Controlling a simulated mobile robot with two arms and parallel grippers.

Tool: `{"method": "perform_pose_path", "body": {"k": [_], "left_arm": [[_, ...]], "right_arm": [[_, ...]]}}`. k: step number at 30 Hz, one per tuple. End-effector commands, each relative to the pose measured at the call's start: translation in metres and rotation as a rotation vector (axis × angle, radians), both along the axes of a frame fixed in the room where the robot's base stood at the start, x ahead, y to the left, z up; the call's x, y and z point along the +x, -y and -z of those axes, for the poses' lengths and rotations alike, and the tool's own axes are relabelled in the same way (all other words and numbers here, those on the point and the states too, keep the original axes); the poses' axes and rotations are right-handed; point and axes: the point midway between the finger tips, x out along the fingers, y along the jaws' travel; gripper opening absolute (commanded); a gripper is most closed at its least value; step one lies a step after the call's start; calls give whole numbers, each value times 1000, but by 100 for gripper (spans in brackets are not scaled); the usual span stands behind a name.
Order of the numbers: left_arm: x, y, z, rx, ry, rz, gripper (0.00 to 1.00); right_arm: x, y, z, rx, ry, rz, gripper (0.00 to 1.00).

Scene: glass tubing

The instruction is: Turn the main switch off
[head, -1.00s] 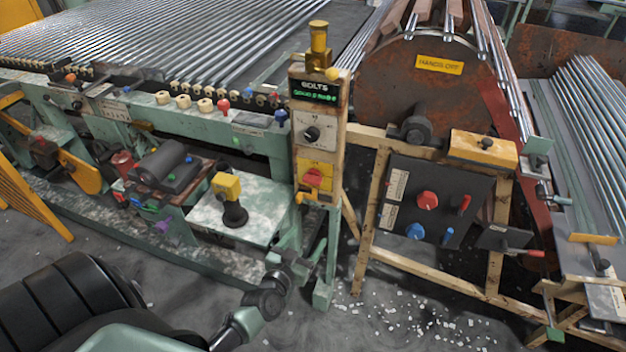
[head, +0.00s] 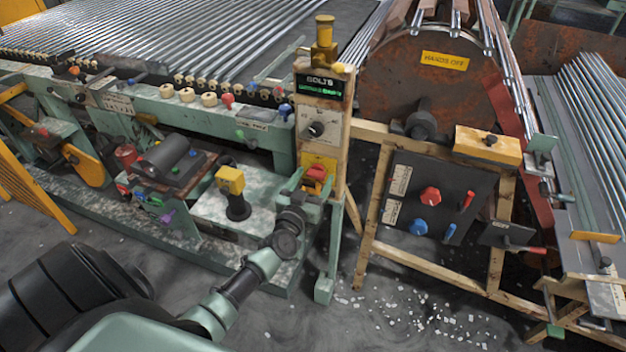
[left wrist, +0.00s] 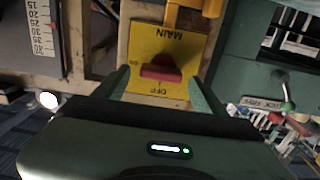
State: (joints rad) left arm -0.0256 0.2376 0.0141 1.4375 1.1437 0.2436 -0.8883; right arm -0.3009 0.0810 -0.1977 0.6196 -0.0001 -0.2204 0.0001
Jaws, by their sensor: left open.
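The main switch is a red handle (head: 316,172) on a yellow plate (head: 322,161), low on the front of the wooden control post. In the left wrist view the yellow plate (left wrist: 172,44) reads MAIN, ON and OFF upside down, and the red handle (left wrist: 160,73) lies roughly level across its middle, one end toward ON. My left gripper (head: 311,188) is at the plate. In the left wrist view its fingers (left wrist: 160,88) are spread, one on each side of the red handle; I cannot tell whether they touch it. My right gripper is not in view.
Above the switch are a dial (head: 317,129) and a lit BOLTS display (head: 320,86). To the right, a dark panel (head: 435,180) carries red and blue knobs. A yellow-topped lever (head: 230,181) stands left of my left arm. Open floor lies in front, with scattered white bits.

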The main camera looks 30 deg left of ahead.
Motion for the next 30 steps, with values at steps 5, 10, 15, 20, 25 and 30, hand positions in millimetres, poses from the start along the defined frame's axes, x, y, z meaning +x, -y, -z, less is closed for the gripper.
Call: {"method": "perform_pose_path", "body": {"k": [5, 10, 15, 20, 25, 30], "left_arm": [[0, 0, 0, 0, -1, 0, 63], [-1, 0, 0, 0, -1, 0, 15], [-1, 0, 1, -4, 0, 0, 8], [-1, 0, 0, -34, 7, 0, 9], [-1, -1, 0, -116, 27, -1, 9], [-1, -2, 0, -246, 58, 0, 9]], "right_arm": [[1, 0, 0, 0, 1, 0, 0], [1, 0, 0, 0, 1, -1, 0], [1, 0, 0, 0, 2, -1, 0], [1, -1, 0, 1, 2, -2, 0], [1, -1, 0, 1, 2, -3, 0], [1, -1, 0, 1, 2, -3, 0]]}}
